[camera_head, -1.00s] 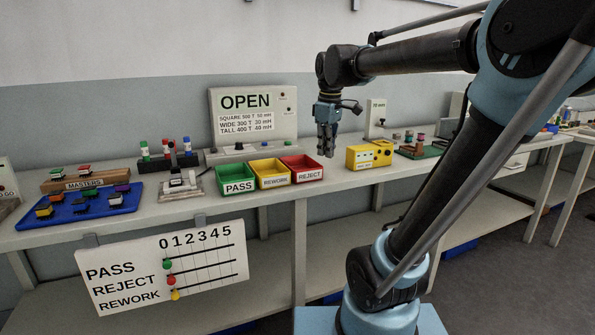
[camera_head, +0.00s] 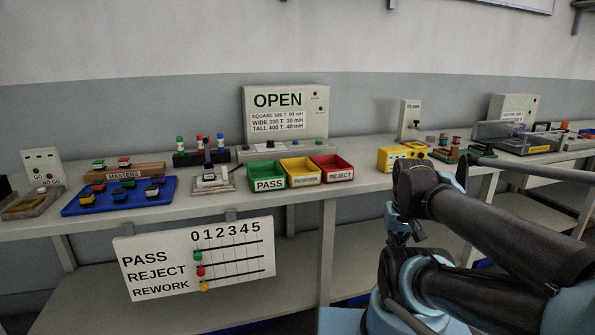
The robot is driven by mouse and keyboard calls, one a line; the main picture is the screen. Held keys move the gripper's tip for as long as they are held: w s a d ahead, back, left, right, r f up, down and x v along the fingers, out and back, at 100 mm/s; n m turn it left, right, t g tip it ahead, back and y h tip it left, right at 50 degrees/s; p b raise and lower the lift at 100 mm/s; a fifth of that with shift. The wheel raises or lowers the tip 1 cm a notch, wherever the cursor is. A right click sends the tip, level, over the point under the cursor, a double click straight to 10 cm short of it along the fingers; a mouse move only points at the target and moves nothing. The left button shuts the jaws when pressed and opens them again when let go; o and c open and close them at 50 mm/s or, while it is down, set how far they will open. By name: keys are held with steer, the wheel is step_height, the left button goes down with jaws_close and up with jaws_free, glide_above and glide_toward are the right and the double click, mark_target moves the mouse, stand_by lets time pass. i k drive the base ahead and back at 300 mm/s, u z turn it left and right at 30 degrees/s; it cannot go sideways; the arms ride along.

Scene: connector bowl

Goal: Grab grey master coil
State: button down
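The wooden block labelled MASTERS (camera_head: 150,171) stands at the left of the bench, behind a blue tray (camera_head: 110,208). Two small coils sit on the block, one with a green top (camera_head: 98,164) and one with a red top (camera_head: 124,162). I cannot make out which coil, if any, is the grey master. My gripper (camera_head: 399,238) hangs beside the bench front at the right, far from the block. It is small and partly hidden by my arm, so its fingers do not show clearly.
Several coils lie on the blue tray. A test fixture (camera_head: 212,181) and the green PASS (camera_head: 267,184), yellow REWORK (camera_head: 305,179) and red REJECT (camera_head: 335,174) bins stand mid-bench. A yellow box (camera_head: 396,160) is near my arm. A tally board (camera_head: 150,255) hangs in front.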

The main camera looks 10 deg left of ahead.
mark_target(208, 174)
steer(key=u, duration=1.5)
